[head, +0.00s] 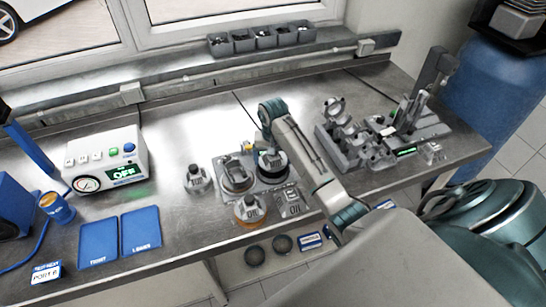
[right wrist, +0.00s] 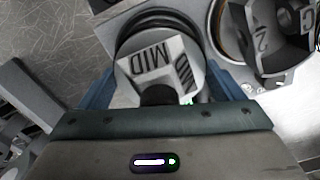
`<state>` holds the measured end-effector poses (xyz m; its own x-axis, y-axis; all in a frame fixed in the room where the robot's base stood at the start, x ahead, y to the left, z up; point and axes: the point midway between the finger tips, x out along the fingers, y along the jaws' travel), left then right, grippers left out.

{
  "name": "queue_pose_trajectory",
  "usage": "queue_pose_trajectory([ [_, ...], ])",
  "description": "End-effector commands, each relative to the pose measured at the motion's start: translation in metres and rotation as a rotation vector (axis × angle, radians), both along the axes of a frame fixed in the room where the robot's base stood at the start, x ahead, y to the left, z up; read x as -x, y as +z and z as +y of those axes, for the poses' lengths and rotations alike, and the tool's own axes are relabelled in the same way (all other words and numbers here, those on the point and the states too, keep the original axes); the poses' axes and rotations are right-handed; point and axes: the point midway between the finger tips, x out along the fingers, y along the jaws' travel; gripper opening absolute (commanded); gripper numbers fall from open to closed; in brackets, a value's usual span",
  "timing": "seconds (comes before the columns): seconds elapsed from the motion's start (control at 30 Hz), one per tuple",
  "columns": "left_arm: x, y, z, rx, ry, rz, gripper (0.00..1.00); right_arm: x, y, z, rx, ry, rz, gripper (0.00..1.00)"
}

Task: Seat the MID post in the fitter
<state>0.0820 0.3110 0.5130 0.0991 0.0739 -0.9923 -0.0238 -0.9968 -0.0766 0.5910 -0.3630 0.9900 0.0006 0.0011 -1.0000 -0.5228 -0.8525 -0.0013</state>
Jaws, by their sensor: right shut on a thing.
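The MID post (right wrist: 160,62) has a pale grey angular top marked MID, with black rings around its lower part in the right wrist view. My right gripper (right wrist: 163,88) is shut on it, one blue finger on each side. In the head view the black-ringed post (head: 272,160) stands under my right gripper (head: 272,148), at the back right of a grey plate (head: 270,186). I cannot tell which part is the fitter or whether the post is fully down. My left gripper is not in view.
A grey post with an orange base (head: 249,209) and another grey post (head: 197,178) stand nearby. A dark numbered block (right wrist: 270,35) sits close to the right finger. A grey fixture (head: 345,150) stands to the right. Blue mats (head: 140,232) and a control box (head: 107,160) are left.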

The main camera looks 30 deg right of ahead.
Motion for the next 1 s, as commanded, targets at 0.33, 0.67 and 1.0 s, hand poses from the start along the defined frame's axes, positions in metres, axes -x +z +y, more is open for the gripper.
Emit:
queue_pose_trajectory([
  [0.33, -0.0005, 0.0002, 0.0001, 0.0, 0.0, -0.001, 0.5, -0.0004, 0.0008, 0.0001, 0.0, 0.0, -0.001, 0.49],
  [0.67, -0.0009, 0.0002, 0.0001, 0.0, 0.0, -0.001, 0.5, -0.0003, -0.0008, 0.0002, 0.0, 0.0, -0.001, 0.49],
  [1.0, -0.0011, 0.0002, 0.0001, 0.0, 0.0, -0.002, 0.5, -0.0003, -0.0058, 0.0001, 0.001, 0.0, -0.001, 0.49],
])
